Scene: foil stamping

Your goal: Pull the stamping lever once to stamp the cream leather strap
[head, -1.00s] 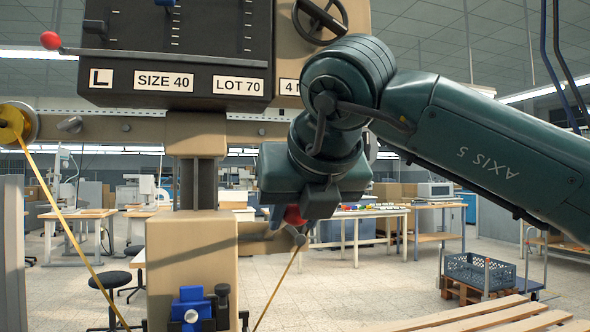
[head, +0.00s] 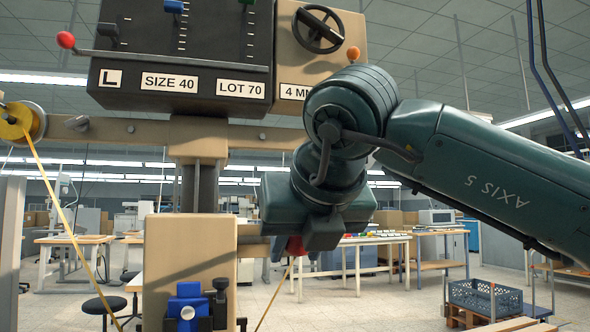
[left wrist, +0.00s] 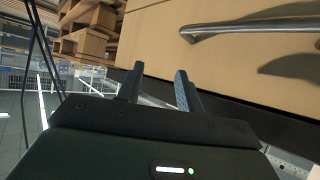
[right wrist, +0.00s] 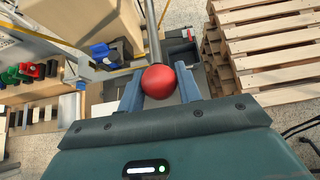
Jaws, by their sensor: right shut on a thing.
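The stamping press (head: 190,225) is a beige machine with a black front panel (head: 185,40) above. The stamping lever's metal rod (right wrist: 153,28) ends in a red ball knob (right wrist: 158,82). My right gripper (right wrist: 160,90) is shut on this knob, its fingers on either side. In the head view a little of the red knob (head: 295,245) shows under my right gripper (head: 300,238), beside the press. My left gripper (left wrist: 158,78) is open and empty, close to a beige panel with a metal handle. I cannot make out the cream leather strap in any view.
A yellow foil ribbon (head: 60,195) runs down from a spool (head: 18,122). A second red-tipped rod (head: 66,40) sticks out at the panel's upper left. Wooden pallets (right wrist: 265,45) lie beside the press. A blue crate (head: 485,297) stands at the right.

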